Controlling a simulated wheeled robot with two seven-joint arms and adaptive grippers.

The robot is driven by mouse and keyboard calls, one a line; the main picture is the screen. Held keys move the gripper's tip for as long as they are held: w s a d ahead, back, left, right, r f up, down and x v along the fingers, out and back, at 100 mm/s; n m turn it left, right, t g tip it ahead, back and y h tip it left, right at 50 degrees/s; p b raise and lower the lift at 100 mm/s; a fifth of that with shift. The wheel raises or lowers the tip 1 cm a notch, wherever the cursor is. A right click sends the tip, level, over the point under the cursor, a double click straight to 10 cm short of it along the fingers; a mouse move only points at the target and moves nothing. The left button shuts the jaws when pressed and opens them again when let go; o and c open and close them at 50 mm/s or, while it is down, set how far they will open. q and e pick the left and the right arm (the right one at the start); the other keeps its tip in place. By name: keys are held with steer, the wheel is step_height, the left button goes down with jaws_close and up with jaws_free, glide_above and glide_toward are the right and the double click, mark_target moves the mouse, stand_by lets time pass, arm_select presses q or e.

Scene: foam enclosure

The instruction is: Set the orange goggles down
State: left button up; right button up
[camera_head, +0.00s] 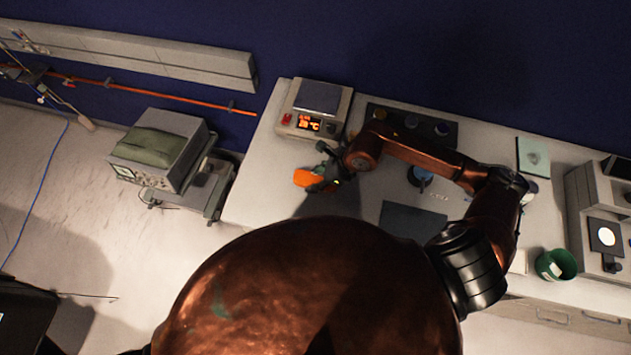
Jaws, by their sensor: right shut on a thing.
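The orange goggles (308,179) are at the left part of the white bench (258,187), in front of the hot plate. My right gripper (322,177) is shut on the goggles. Its dark fingers hide part of them. I cannot tell whether the goggles touch the bench top or hang a little above it. My right arm reaches in from the right across the bench. My left gripper is not in view.
A hot plate (309,124) with a lit display stands just behind the goggles. A dark tray (440,131), a dark mat (411,219) and a green cup (556,265) are farther right. The bench's left edge is near. A boxy instrument (163,150) stands left, off the bench.

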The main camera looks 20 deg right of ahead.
steer(key=shift+w+f, duration=0.25)
steer(key=shift+f, duration=0.1)
steer(key=shift+f+p, duration=0.5)
steer(key=shift+f, duration=0.95)
steer(key=o, duration=1.1)
steer(key=shift+o, duration=0.3)
steer(key=shift+d+r, duration=0.1)
steer(key=b+v, duration=0.1)
steer(key=v, duration=1)
steer(key=shift+s+d+r, duration=0.15)
steer(key=shift+s+r, duration=0.1)
steer(key=shift+r, duration=0.05)
